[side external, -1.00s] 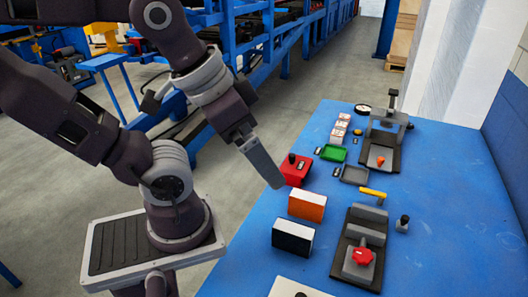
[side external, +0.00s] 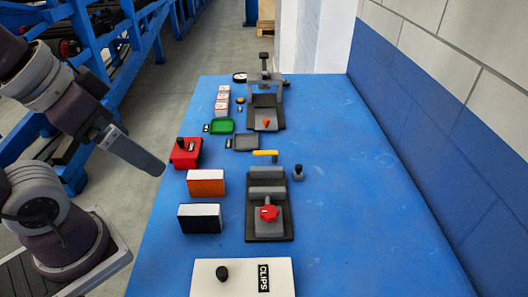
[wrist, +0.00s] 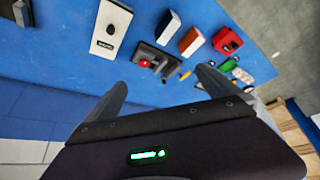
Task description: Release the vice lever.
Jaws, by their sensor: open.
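In the wrist view the red knob (wrist: 144,63) and yellow bar (wrist: 185,75) show beyond the fingers. My gripper (side external: 155,168) is left of the fixture, near the table's left edge by the red box, and touches nothing visible. The wrist view shows its two fingers (wrist: 163,85) spread and empty.
A red box (side external: 186,153), an orange-fronted box (side external: 206,184) and a black-fronted box (side external: 200,218) stand between my gripper and the fixture. A second fixture (side external: 264,98) with an upright post stands behind. The table's right side is clear.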

